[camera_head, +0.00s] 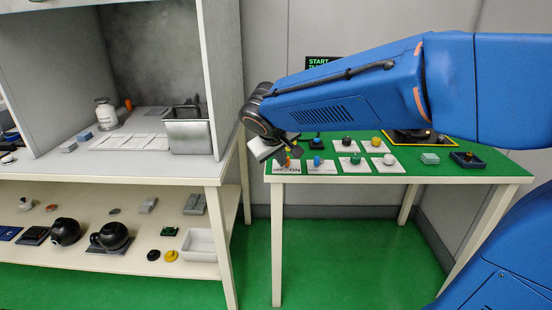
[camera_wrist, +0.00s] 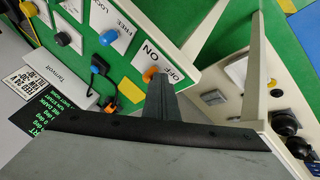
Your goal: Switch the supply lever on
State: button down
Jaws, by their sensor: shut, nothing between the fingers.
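The OFF/ON plate (camera_head: 280,169) lies at the front left corner of the green-topped table (camera_head: 455,172). Its orange lever (camera_wrist: 150,74) shows in the wrist view beside the printed ON and OFF words. I take it as the supply lever; I cannot tell which way it is set. My gripper (camera_head: 283,158) is shut and empty, low over this plate. In the wrist view my gripper (camera_wrist: 160,84) has its dark fingertips right next to the orange lever. I cannot tell whether they touch. The fingers hide part of the plate.
A blue knob (camera_head: 317,161), a green knob (camera_head: 355,158) and a white knob (camera_head: 389,159) stand on plates to the right. A yellow knob (camera_head: 376,141) is behind them. A grey hooded bench (camera_head: 60,172) with a metal bin (camera_head: 188,134) stands close on the left.

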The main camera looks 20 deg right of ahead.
jog(key=shift+s+d+n, duration=0.2)
jog(key=shift+d+n, duration=0.2)
jog(key=shift+s+d, duration=0.15)
jog(key=shift+d, duration=0.15)
jog(key=shift+w, duration=0.2)
jog(key=shift+w+a, duration=0.3)
jog(key=shift+w, duration=0.3)
